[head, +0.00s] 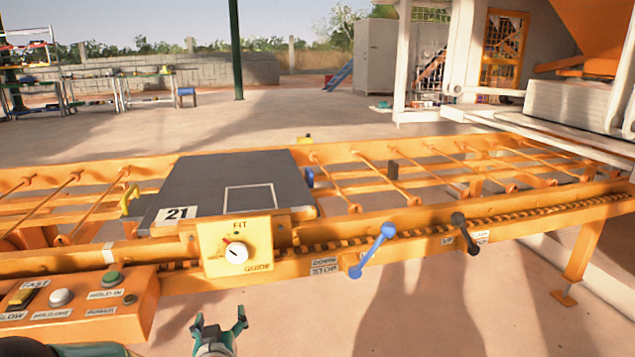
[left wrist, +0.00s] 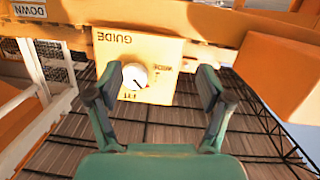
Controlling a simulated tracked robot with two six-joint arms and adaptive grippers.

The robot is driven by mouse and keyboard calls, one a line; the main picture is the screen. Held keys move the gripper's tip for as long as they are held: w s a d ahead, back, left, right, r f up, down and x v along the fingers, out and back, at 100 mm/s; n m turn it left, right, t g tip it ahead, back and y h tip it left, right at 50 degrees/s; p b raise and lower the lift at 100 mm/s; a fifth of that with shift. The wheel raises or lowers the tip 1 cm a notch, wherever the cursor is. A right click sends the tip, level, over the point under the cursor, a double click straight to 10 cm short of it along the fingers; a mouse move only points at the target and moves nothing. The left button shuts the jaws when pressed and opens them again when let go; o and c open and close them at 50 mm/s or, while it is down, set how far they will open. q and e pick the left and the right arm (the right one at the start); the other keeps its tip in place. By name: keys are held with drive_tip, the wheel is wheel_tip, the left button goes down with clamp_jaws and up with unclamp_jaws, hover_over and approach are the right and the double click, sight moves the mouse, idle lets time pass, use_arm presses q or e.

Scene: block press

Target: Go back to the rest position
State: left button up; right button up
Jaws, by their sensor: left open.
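My left gripper (head: 220,328) is open and empty at the bottom of the head view, below the yellow guide panel (head: 213,261) on the press's front rail. In the left wrist view the open fingers (left wrist: 160,85) frame the same panel (left wrist: 165,50), seen upside down, with its round white dial (left wrist: 135,76) between them. The fingers look apart from the dial. My right gripper is in neither view.
An orange control box (head: 135,300) with buttons is at lower left. A dark plate (head: 190,180) marked 21 lies on the orange roller frame. A blue lever (head: 372,250) and a black lever (head: 466,233) stick out from the front rail. Floor right of my gripper is clear.

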use_arm(q)
drive_tip(key=s+d+f+m+g+h, duration=0.1)
drive_tip(key=s+f+g+h, duration=0.15)
drive_tip(key=s+f, duration=0.65)
drive_tip(key=s+d+f+m+g+h, duration=0.1)
drive_tip(key=s+d+f+g, duration=0.2)
drive_tip(key=f, duration=1.1)
drive_tip(key=s+d+f+g+h, duration=0.1)
drive_tip(key=s+d+f+g, duration=0.15)
drive_tip(key=s, duration=0.45)
drive_tip(key=s+d+f+g+h, duration=0.2)
drive_tip(key=s+g, duration=0.2)
drive_tip(key=s, duration=0.3)
drive_tip(key=s+d+f+g+h, duration=0.1)
drive_tip(key=s+d+f+g, duration=0.15)
drive_tip(key=s, duration=0.45)
wheel_tip(320, 180, up, 33)
drive_tip(key=w+p, duration=0.1)
drive_tip(key=p, duration=3.2)
drive_tip(key=shift+a+f+g+p, duration=0.2)
drive_tip(key=shift+a+g+p, duration=0.05)
drive_tip(key=shift+g+p, duration=0.1)
drive_tip(key=shift+f, duration=0.1)
